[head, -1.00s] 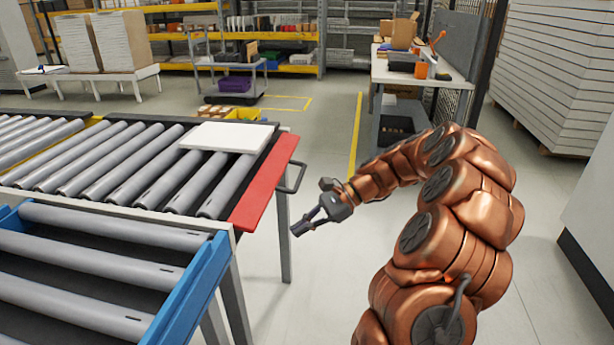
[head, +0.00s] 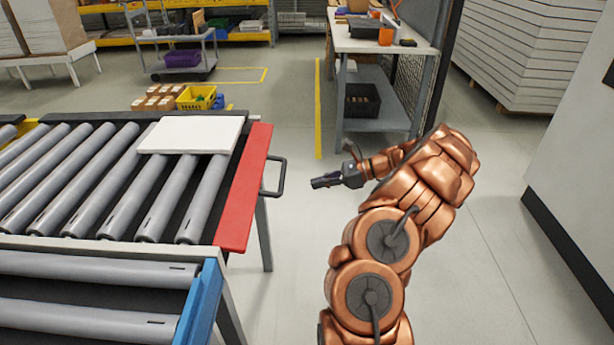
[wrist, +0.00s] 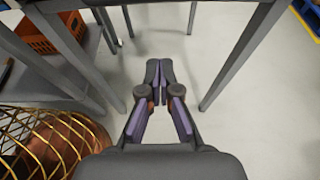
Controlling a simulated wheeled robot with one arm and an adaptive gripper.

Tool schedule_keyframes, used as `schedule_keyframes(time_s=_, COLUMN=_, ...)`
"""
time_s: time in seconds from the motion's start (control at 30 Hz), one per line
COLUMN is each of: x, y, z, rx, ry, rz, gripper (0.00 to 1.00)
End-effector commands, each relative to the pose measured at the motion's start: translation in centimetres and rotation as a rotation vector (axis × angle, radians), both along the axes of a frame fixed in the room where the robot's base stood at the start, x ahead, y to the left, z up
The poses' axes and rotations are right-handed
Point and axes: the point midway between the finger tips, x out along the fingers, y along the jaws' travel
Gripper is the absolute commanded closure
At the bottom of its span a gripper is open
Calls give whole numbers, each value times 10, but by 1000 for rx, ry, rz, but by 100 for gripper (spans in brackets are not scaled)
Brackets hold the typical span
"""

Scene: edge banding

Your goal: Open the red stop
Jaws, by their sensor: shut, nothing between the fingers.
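The red stop (head: 244,190) is a flat red bar along the right end of the roller conveyor. A dark grey loop handle (head: 281,177) sticks out from its right side. A white panel (head: 192,135) lies on the rollers, close to the stop. My gripper (head: 314,183) is shut and empty. In the head view it is a little to the right of the handle, apart from it and pointing left. In the wrist view my gripper (wrist: 158,64) has its fingertips together, with grey table or conveyor legs beyond. The stop and its handle do not show clearly in the wrist view.
A blue-edged roller section (head: 203,305) stands in front of the conveyor. A workbench (head: 380,45) is behind my arm.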

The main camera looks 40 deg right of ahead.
Motion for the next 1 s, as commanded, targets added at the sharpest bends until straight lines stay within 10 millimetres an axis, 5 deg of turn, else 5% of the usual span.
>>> schedule_keyframes(time_s=0.5, x=54, y=66, z=-31, rx=4, ry=3, rz=5, gripper=100)
schedule_keyframes(time_s=0.7, x=53, y=62, z=-1, rx=0, ry=0, rz=2, gripper=100)
schedule_keyframes(time_s=1.0, x=53, y=63, z=10, rx=2, ry=1, rz=2, gripper=100)
